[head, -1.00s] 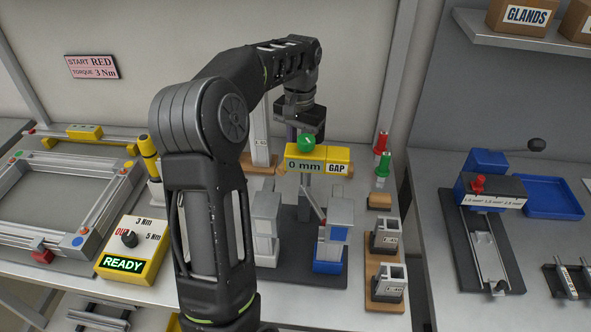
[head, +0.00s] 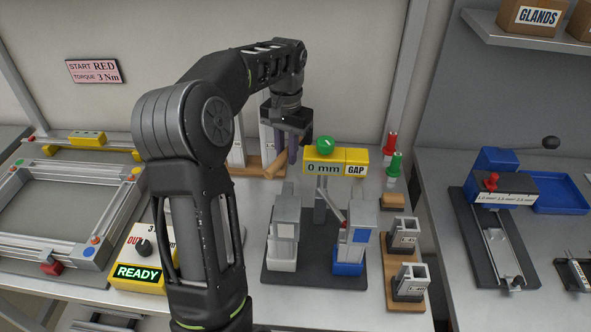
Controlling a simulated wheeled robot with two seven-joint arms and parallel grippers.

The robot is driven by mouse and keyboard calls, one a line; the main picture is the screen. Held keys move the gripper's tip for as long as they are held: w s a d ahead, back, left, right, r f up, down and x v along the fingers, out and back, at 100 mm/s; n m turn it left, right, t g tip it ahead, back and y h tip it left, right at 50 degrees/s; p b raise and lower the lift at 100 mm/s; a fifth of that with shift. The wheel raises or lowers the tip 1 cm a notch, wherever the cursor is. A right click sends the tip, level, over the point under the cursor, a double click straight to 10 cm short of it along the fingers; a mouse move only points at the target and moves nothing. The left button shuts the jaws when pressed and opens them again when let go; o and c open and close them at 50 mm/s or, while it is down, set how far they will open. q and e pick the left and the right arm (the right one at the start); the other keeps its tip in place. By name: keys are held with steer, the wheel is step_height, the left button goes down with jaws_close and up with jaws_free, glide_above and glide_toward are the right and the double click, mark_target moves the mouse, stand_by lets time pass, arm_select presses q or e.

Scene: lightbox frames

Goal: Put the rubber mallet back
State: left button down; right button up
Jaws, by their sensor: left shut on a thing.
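The mallet's head cannot be made out. The held piece is just above or at the right end of a wooden stand (head: 247,171) with pale uprights at the back of the bench. I cannot tell whether they touch. My left arm covers part of this area. My right gripper is out of view.
Red and green pieces (head: 394,163) stand farther right. A yellow READY box (head: 139,270) and a grey frame (head: 60,257) are at left.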

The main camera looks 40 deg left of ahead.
arm_select(q)
steer(key=shift+w+d, duration=0.1)
steer(key=shift+f, duration=2.5)
steer(key=shift+f+p, duration=0.6)
steer(key=shift+f, duration=1.85)
steer(key=shift+f, duration=0.2)
steer(key=c, duration=1.3)
jaws_free()
